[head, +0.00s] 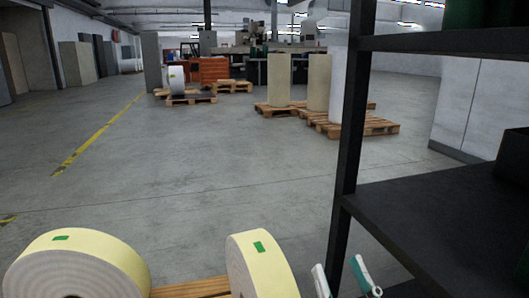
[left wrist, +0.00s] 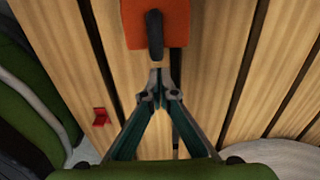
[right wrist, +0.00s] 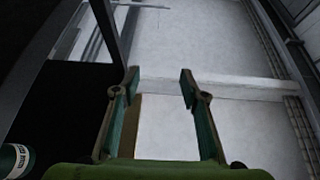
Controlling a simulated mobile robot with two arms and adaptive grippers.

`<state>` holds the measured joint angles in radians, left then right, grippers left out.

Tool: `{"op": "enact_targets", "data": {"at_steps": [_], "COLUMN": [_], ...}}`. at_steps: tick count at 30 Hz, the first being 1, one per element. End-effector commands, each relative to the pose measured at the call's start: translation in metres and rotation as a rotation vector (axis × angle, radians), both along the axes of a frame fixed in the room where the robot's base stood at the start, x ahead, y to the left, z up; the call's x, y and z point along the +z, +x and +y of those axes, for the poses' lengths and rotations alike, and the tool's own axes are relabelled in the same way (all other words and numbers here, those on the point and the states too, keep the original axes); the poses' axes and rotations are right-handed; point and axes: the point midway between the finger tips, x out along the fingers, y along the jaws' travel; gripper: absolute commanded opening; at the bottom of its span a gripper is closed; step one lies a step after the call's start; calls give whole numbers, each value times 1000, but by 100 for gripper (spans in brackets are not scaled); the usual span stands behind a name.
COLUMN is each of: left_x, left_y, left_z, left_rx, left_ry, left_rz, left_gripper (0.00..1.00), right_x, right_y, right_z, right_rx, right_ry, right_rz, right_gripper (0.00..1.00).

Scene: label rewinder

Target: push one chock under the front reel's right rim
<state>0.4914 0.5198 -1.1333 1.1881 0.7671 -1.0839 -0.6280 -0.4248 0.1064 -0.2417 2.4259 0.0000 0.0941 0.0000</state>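An orange chock (left wrist: 172,30) with a black handle (left wrist: 154,35) shows at the top of the left wrist view, over the wooden slats of a pallet (left wrist: 215,85). My left gripper (left wrist: 158,80) has its fingertips together at the near end of the handle. It is not in the head view. Two pale yellow reels, a left one (head: 85,255) and a right one (head: 262,262), stand at the bottom of the head view. Their lower rims are hidden. My right gripper (right wrist: 157,80) is open and empty; it also shows in the head view (head: 340,266).
A small red object (left wrist: 101,117) lies on the slats left of my left gripper. A dark shelf rack (head: 430,210) stands at the right, its post close to my right gripper. Pallets with tall rolls (head: 318,82) stand farther back. The floor between is clear.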

Motion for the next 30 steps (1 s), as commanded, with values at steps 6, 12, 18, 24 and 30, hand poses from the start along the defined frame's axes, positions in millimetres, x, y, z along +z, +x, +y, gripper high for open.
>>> {"op": "enact_targets", "data": {"at_steps": [6,12,18,24,30], "left_x": [2,6,10,14,18], "left_y": [1,1,1,1,1], "left_z": [-2,-2,-3,-3,-3], "left_rx": [1,0,0,0,0], "left_ry": [0,0,0,0,0], "left_rz": [-1,-1,0,0,0], "left_gripper": [0,0,0,0,0], "right_x": [-6,-19,-38,-58,-78], "right_y": [4,10,17,21,24], "right_z": [0,0,-1,-2,-4], "right_rx": [-3,-6,-12,-17,-22], "right_ry": [-10,-30,-55,-80,-105], "right_rz": [34,104,197,289,382], "right_gripper": [40,40,40,40,40]}}
